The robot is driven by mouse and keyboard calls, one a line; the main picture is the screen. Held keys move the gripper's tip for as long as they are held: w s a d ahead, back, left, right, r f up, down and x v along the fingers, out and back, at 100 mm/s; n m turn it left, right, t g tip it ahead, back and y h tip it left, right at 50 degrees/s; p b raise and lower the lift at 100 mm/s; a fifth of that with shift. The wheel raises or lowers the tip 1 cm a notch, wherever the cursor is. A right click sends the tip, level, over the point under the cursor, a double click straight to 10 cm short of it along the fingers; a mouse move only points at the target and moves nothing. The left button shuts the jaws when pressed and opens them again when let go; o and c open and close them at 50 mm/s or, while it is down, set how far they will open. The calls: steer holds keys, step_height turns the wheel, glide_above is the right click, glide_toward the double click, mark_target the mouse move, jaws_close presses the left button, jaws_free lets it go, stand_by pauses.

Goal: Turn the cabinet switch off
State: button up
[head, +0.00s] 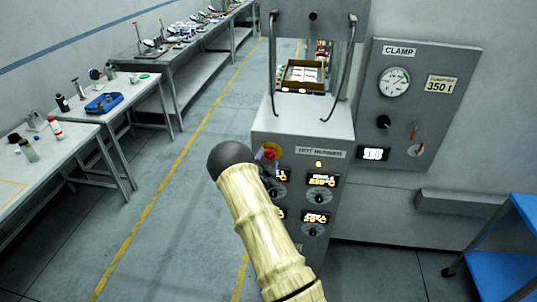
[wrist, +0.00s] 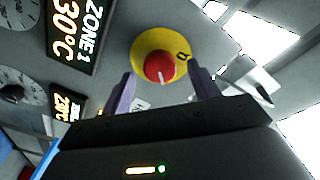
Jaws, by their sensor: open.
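The cabinet switch is a red knob (wrist: 160,67) on a round yellow plate. A white line on the knob points towards my gripper, and a dark mark shows at the plate's right side. In the head view the red knob (head: 270,152) is at the cabinet's upper left, beside my arm. My gripper (wrist: 162,73) is open, its two fingers appearing on either side of the knob's lower part in the wrist view. No contact is visible, and the exact gap is unclear.
The grey cabinet (head: 300,125) also carries lit temperature displays (head: 321,181) and dials, partly hidden by my arm. A clamp panel (head: 420,100) with a gauge is at the right. Workbenches (head: 85,110) line the left wall. A blue cart (head: 505,250) stands lower right. Floor left of the cabinet is clear.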

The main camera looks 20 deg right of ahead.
steer(key=shift+x, duration=1)
steer(key=c, duration=1)
steer(key=shift+o, duration=0.2)
